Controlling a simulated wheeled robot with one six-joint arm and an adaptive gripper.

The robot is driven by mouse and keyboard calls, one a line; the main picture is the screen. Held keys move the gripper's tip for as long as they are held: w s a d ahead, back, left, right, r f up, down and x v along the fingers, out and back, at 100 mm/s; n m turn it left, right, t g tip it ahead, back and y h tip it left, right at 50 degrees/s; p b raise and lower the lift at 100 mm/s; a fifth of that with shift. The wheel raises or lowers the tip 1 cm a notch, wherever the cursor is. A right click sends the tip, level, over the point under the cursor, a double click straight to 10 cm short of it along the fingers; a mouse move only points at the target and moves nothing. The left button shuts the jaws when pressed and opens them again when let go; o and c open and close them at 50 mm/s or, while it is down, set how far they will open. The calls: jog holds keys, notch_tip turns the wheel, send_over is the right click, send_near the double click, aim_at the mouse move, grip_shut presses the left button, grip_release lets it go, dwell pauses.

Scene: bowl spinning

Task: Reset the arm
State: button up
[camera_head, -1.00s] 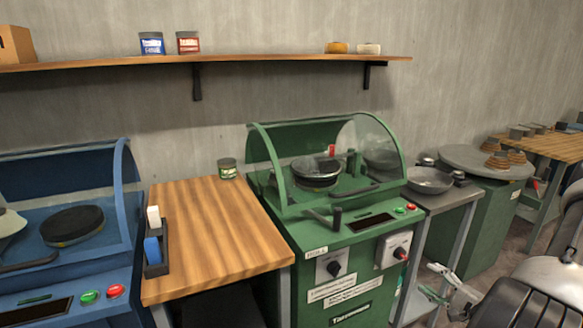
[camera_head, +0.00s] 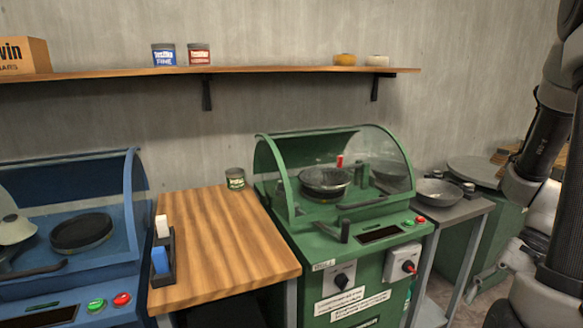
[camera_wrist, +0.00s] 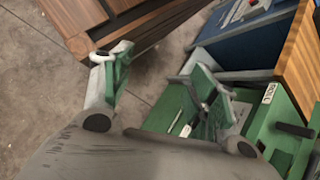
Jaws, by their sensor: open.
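My arm (camera_head: 545,160) is folded up along the right edge of the head view. I cannot make out its fingertips there. In the wrist view my gripper (camera_wrist: 160,88) is open, with its two green-padded fingers spread apart. Nothing is between them but floor and, behind the right finger, part of the green machine (camera_wrist: 285,125). The gripper hangs in the air, seemingly in front of the machines.
The green machine (camera_head: 345,250) has a clear curved hood and a pan (camera_head: 325,180) inside. A wooden table (camera_head: 225,250) and a blue machine (camera_head: 60,285) stand left. A side stand with a pan (camera_head: 438,190) is right. A shelf (camera_head: 230,73) runs above.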

jog(key=a+r+n+t+h, duration=0.2)
jog(key=r+n+t+h, duration=0.1)
jog(key=r, duration=0.6)
jog(key=w+a+r+n+t+h, duration=0.1)
jog(key=a+r+n+t+h, duration=0.1)
jog(key=r+n, duration=0.4)
notch_tip(320, 180, up, 5)
jog(key=shift+a+f+t+h, duration=0.2)
jog(key=shift+a+t+h, duration=0.2)
jog(key=shift+t+h, duration=0.55)
